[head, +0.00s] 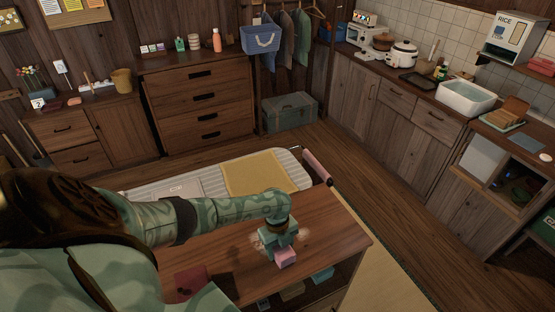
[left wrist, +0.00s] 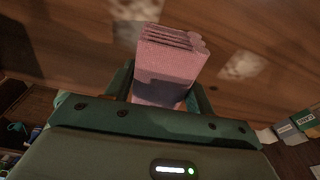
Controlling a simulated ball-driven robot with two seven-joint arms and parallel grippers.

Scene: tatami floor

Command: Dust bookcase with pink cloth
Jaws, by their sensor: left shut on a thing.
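The bookcase (head: 335,236) is a low brown wooden unit with a flat top, in the lower middle of the head view. My left gripper (head: 283,250) is over its top near the front edge, shut on the folded pink cloth (head: 286,258). In the left wrist view the pink cloth (left wrist: 170,62) stands out from between the jaws, in several layers, over the wooden top (left wrist: 80,50). Pale dusty patches (left wrist: 240,66) show on the wood to either side of the cloth. Whether the cloth touches the wood is hard to tell. My right gripper is not in view.
A dark red item (head: 190,281) lies on the bookcase top at the left, partly by my arm. Small boxes (head: 293,291) sit on the shelf below. A bed or mat with a yellow cloth (head: 256,174) lies behind the bookcase. Open wooden floor (head: 400,220) lies to the right.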

